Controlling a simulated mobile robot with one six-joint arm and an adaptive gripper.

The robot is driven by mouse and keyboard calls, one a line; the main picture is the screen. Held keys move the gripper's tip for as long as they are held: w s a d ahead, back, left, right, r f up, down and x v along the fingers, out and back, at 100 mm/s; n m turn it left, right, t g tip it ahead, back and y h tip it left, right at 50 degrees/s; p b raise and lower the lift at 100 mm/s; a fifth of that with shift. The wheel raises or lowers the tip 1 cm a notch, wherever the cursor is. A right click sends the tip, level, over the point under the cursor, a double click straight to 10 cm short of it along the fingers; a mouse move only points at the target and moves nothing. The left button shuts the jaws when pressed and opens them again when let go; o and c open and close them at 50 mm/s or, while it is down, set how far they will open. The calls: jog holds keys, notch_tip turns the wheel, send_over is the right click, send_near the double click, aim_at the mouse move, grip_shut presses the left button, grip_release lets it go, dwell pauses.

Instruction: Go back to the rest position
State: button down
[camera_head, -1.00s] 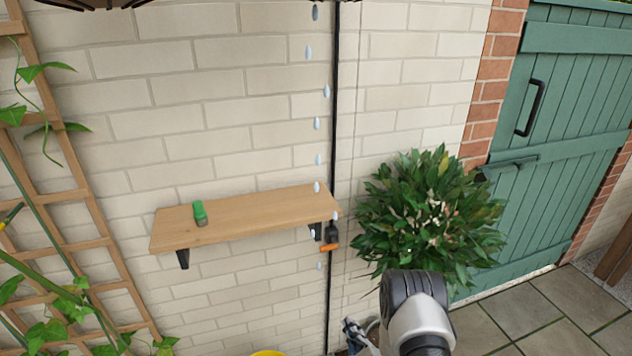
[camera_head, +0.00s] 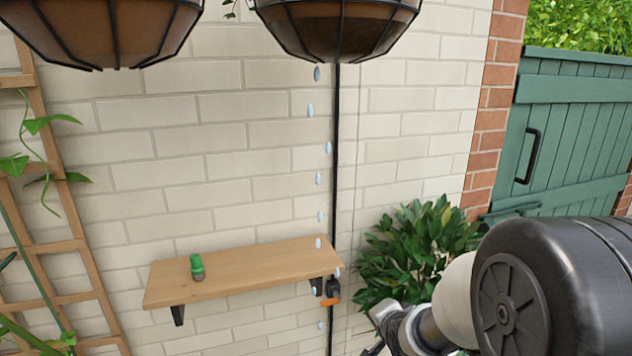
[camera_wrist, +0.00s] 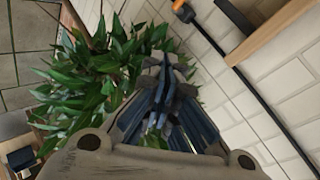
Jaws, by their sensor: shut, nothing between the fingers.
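My gripper (camera_wrist: 163,100) shows in the wrist view, its dark fingers together with nothing between them. Behind it are the leafy bush and the brick wall. In the head view my arm rises large at the lower right, in front of the bush and the lower part of the gate. The fingertips are hidden or cut off at the bottom of the head view.
A wooden shelf (camera_head: 240,272) on the brick wall carries a small green-topped object (camera_head: 197,267). Two hanging baskets (camera_head: 335,25) hang at the top. A bush (camera_head: 415,245) stands before the green gate (camera_head: 565,130). A trellis (camera_head: 55,215) is at left.

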jog(key=s+r+n+g, duration=0.1)
jog(key=s+r+n, duration=0.25)
jog(key=s, duration=0.35)
jog(key=s+r+n+g, duration=0.2)
jog(key=s+r, duration=0.3)
jog(key=s, duration=0.2)
jog(key=s+r+n+g, duration=0.2)
jog(key=s+n, duration=0.4)
jog(key=s, duration=1.3)
jog(key=shift+r+g, duration=0.2)
jog(key=shift+g, duration=0.1)
